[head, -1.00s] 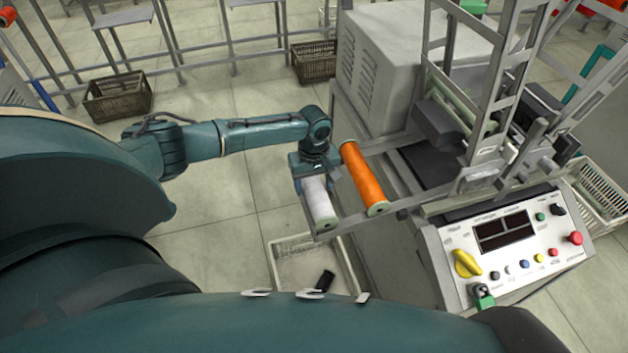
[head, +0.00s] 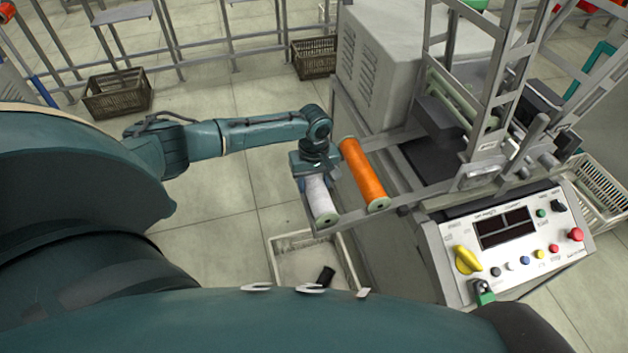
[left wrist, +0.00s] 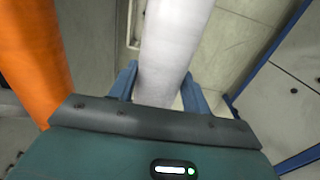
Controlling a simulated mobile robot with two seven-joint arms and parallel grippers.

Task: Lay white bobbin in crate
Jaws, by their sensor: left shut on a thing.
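The white bobbin (head: 318,196) lies beside the orange bobbin (head: 362,173) at the front rails of the machine, its near end toward me. My left gripper (head: 315,174) is over the white bobbin and shut on it. In the left wrist view the white bobbin (left wrist: 172,45) runs between the two blue fingers (left wrist: 162,85), and the orange bobbin (left wrist: 32,55) is at the left. A pale crate (head: 282,262) stands on the floor below, partly hidden by my body. A small black thing (head: 325,277) lies in it. My right gripper is not in view.
The machine frame (head: 408,204) and its control panel (head: 503,240) stand to the right of the bobbins. Another light crate (head: 600,200) is at the far right. Dark baskets (head: 117,95) stand at the back. The floor left of the bobbins is clear.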

